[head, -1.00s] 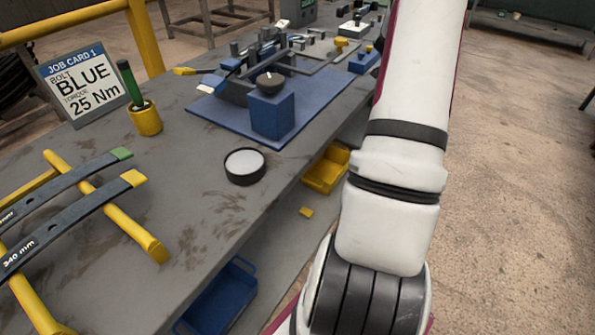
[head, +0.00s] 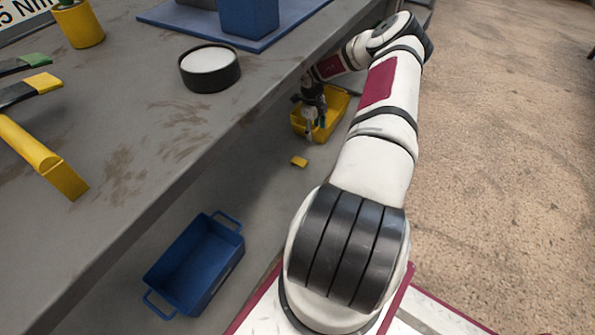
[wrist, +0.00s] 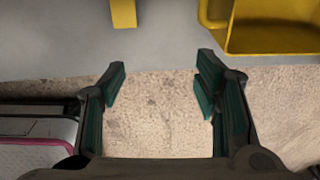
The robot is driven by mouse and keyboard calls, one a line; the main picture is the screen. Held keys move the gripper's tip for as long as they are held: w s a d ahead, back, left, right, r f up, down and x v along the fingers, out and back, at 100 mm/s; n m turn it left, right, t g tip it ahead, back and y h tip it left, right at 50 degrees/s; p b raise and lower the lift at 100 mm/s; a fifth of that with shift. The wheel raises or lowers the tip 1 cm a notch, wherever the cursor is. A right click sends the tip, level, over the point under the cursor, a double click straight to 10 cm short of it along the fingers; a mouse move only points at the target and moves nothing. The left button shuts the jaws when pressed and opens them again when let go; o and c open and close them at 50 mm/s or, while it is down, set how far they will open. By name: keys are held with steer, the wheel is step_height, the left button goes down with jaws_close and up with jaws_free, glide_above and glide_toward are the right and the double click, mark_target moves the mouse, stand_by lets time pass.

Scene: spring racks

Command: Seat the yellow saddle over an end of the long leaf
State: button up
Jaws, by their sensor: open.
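A small yellow piece, which looks like the saddle (head: 299,162), lies on the lower shelf under the bench. Part of it shows at the top of the wrist view (wrist: 123,13). My gripper (head: 311,138) reaches in under the bench edge, just beyond the saddle and in front of the yellow bin. In the wrist view my gripper (wrist: 158,85) is open and empty, with the saddle ahead of the left finger. A dark leaf with a yellow end (head: 30,88) rests on a yellow rack at the left; most of it is out of view.
The yellow bin (wrist: 265,45) stands close ahead of the right finger. A blue handled bin (head: 195,265) sits on the lower shelf. A black round dish (head: 210,82) and a blue mat (head: 285,25) are on the bench. The bench edge overhangs the shelf.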

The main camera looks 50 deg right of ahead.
steer(key=y+b, duration=0.1)
glide_toward(299, 161)
step_height(299, 161, down, 2)
steer(key=b, duration=0.3)
steer(key=shift+s+a+f, duration=0.1)
steer(key=shift+f, duration=0.15)
steer(key=shift+f+b, duration=2)
steer(key=shift+f, duration=1.1)
steer(key=c, duration=1.3)
